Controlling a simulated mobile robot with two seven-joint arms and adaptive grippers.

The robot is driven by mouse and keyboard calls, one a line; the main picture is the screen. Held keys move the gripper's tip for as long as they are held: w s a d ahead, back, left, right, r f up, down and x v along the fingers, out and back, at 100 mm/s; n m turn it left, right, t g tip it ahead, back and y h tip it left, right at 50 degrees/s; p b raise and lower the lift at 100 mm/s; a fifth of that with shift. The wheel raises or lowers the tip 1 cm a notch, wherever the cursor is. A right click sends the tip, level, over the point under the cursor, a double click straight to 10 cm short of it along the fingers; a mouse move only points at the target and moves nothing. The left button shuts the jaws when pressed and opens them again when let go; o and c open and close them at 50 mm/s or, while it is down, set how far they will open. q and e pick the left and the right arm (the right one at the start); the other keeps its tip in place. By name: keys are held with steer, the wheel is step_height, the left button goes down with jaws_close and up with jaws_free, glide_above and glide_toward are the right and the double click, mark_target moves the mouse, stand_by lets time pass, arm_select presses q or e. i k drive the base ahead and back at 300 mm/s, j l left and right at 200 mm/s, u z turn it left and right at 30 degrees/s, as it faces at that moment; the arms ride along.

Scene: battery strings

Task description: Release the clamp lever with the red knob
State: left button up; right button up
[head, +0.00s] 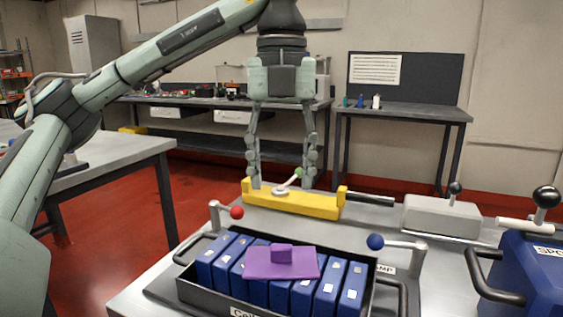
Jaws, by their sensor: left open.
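The clamp lever's red knob (237,212) sits on a grey post at the left rear of the cell tray (205,297). A second lever with a blue knob (375,241) stands at the tray's right rear. My left gripper (281,185) points down with its fingers wide apart. It is above and behind the tray, at the yellow bar (318,206), to the right of the red knob and apart from it. A small lever with a green knob (298,173) shows between the fingers. My right gripper is not in view.
Blue cells (327,289) fill the tray, with a purple block (290,264) on top. A grey box with a black-knobbed lever (440,217) and a blue unit (530,270) stand on the right. Bare table (150,285) lies left of the tray.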

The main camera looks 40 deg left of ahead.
mark_target(237, 212)
steer(key=u, duration=1.4)
steer(key=i+j+z, duration=0.1)
steer(key=j+z, duration=0.15)
steer(key=z, duration=0.2)
steer(key=i+j+z, duration=0.1)
steer(key=j+z, duration=0.15)
steer(key=z, duration=0.2)
